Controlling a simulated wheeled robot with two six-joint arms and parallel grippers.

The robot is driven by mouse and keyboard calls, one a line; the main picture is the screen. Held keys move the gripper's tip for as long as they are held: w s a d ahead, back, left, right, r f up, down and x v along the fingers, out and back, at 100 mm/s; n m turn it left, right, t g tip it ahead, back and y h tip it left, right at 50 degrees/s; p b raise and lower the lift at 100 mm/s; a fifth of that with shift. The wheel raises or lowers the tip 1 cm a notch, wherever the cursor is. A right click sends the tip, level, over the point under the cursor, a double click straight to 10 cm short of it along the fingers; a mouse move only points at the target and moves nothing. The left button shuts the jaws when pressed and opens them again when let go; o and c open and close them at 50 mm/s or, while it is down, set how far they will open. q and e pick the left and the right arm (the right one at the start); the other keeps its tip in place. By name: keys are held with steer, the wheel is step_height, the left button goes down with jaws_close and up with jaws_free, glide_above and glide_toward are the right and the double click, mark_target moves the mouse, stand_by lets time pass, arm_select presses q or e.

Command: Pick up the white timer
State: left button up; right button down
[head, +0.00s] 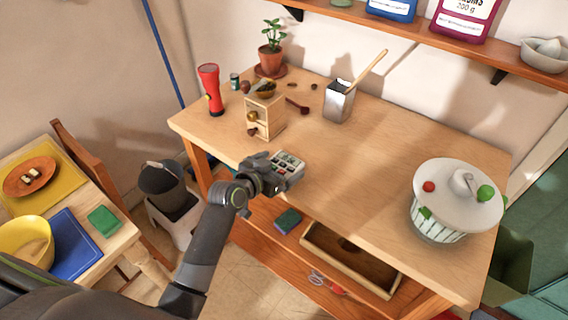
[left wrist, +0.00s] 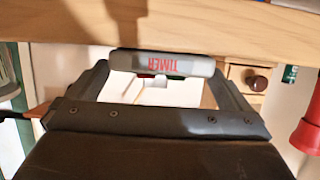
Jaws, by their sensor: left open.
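The white timer (head: 289,163), with small coloured keys on its face, is at the front edge of the wooden table (head: 385,165). In the left wrist view the timer (left wrist: 165,64) shows its edge with red upside-down TIMER lettering. My left gripper (head: 276,175) is at the timer, reaching in from the table's front side. In the left wrist view the open fingers of my left gripper (left wrist: 162,74) stand to either side of the timer; I cannot tell whether they touch it. Part of the timer is hidden by the gripper in the head view. My right gripper is not in view.
A wooden mill (head: 265,117) stands just behind the timer, with a red torch (head: 210,88) to its left. A metal tin (head: 339,101) with a wooden stick and a white lidded bowl (head: 440,215) stand farther right. The table's middle is clear.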

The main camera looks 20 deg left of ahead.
arm_select(q)
steer(key=shift+x, duration=1.4)
steer(key=shift+s, duration=0.1)
steer(key=c, duration=0.9)
